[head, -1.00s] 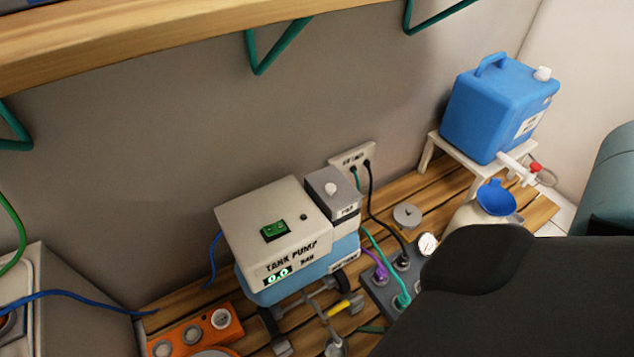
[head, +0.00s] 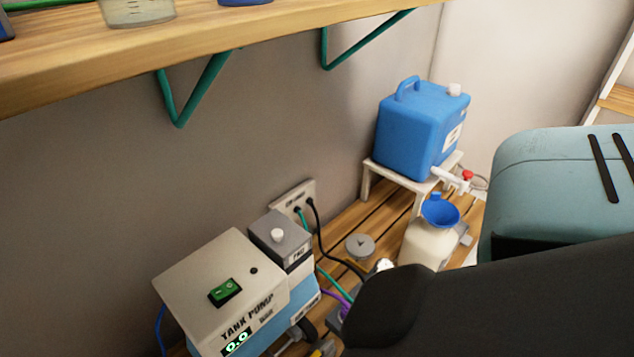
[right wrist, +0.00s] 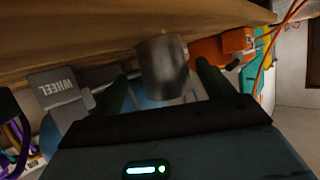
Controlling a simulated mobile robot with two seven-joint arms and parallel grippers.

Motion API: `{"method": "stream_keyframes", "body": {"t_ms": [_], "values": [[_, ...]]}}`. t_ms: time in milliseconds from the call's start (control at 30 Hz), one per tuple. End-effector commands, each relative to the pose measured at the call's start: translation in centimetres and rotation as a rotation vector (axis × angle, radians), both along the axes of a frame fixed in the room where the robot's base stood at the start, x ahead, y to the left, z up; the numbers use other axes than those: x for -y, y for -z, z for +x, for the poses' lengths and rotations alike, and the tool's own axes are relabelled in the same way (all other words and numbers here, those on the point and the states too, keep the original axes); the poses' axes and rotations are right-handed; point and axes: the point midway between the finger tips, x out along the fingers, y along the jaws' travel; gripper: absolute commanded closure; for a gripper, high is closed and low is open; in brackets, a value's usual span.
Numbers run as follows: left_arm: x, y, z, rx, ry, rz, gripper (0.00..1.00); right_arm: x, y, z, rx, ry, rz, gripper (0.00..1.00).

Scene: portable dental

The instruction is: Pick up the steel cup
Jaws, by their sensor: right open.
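The steel cup (right wrist: 161,62), a dull grey metal cylinder, shows in the right wrist view. My right gripper (right wrist: 164,72) is open, with one dark green finger on each side of the cup in the picture. Gaps show between the cup and both fingers. I cannot tell how far the cup reaches in between them. In the head view I do not see the cup, and a dark part of my own arm covers the lower right. My left gripper is in neither current view.
In the head view the tank pump (head: 225,285) stands low against the wall. A blue canister (head: 415,135) sits on a white stand (head: 368,180), near a cream bottle with a blue funnel (head: 428,240). A wooden shelf (head: 250,40) overhangs. A grey block marked WHEEL (right wrist: 62,85) is beside the gripper.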

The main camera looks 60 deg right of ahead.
Motion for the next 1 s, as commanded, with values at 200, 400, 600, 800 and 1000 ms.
{"method": "stream_keyframes", "body": {"t_ms": [200,400,600,800,1000], "values": [[0.0,1.4,0.4,0.002,0.0,0.0,0.64,-2.0,1.2,2.2,0.001,0.001,0.001,0.2],[0.0,1.7,0.8,0.007,0.0,0.0,0.64,-2.8,1.7,3.3,0.0,0.0,0.001,0.2],[0.0,1.7,0.8,0.008,0.0,0.0,0.64,-2.7,1.6,3.2,0.0,0.0,0.001,0.25],[0.0,1.6,0.6,0.005,0.0,-0.001,0.64,-2.7,1.6,3.2,0.001,0.0,0.001,0.52],[0.0,1.6,0.2,-0.004,0.0,-0.001,0.64,-2.7,1.6,3.2,0.001,0.0,0.001,0.7]]}}
